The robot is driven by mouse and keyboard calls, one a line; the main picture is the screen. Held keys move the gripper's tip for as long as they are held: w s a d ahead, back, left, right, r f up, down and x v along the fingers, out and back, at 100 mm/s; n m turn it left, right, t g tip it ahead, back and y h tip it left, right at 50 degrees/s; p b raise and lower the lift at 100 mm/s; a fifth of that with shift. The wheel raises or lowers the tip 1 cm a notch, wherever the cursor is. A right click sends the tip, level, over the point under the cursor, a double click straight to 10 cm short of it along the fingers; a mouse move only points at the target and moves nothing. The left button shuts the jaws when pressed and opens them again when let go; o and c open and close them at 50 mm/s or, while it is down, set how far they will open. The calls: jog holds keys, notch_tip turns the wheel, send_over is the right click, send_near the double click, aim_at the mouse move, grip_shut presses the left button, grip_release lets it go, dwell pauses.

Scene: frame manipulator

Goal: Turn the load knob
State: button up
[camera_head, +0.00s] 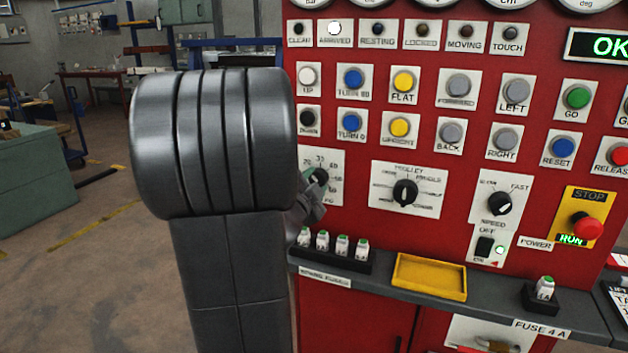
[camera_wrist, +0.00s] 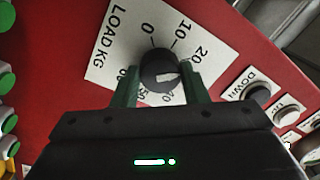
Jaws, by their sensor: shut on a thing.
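The load knob (camera_wrist: 160,72) is a round black knob with a white pointer mark, on a white plate (camera_wrist: 118,48) marked "LOAD KG" with numbers around the dial. In the wrist view my gripper (camera_wrist: 160,86) has its two green fingers on either side of the knob, shut on it. The white mark points to the right and slightly up in that view. In the head view the knob (camera_head: 319,177) is partly hidden by my gripper (camera_head: 309,188), and my arm covers the plate's left side.
The red panel has several push buttons above the knob. The trolley knob (camera_head: 405,192) and speed knob (camera_head: 499,204) are to the right. Below, a grey ledge holds several fuses (camera_head: 322,241) and a yellow tray (camera_head: 429,278). The red stop button (camera_head: 586,226) is at the far right.

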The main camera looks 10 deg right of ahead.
jog(key=shift+n, duration=0.4)
jog(key=o, duration=1)
jog(key=p+v, duration=0.1)
jog(key=v, duration=1.3)
jog(key=shift+w+d, duration=0.1)
